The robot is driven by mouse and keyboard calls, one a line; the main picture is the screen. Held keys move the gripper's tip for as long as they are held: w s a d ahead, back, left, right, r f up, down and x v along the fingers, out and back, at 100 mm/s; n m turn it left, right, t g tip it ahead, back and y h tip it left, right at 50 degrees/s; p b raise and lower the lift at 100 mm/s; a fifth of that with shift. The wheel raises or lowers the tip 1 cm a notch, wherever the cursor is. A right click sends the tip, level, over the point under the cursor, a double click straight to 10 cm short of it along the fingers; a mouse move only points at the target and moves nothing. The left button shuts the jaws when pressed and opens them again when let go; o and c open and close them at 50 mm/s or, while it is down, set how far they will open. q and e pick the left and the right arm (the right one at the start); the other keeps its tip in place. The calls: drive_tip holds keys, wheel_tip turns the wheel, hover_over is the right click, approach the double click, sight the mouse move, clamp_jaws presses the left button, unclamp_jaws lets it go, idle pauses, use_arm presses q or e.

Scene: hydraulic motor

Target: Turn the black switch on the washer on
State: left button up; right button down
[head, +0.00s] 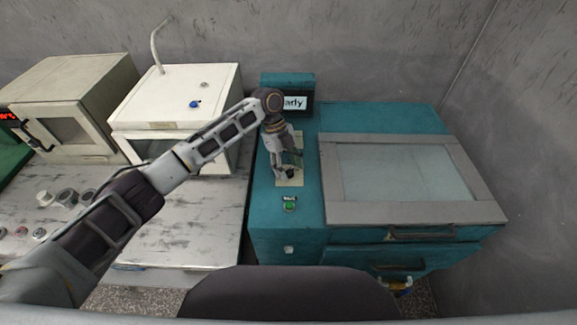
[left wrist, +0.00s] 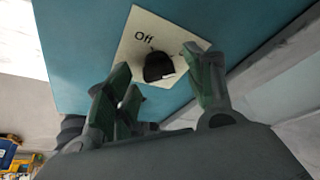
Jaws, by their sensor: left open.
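The black switch (left wrist: 158,68) sits on a cream plate (left wrist: 140,28) on the teal washer (head: 375,117). The word "Off" is printed beside the switch in the left wrist view. The plate also shows in the head view (head: 297,180), partly behind my left gripper (head: 287,172). My left gripper, also in the left wrist view (left wrist: 158,72), is open, with its green-padded fingers on either side of the switch. I cannot tell whether they touch it. In the head view the gripper hides the switch. My right gripper is not in view.
A small display (head: 294,103) stands at the washer's back. A green button (head: 290,206) lies in front of the plate. A grey-framed glass lid (head: 405,178) is to the right. A white machine (head: 178,95) and a beige oven-like box (head: 75,100) stand to the left.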

use_arm(q)
drive_tip(key=v, duration=1.2)
idle(0.3)
idle(0.5)
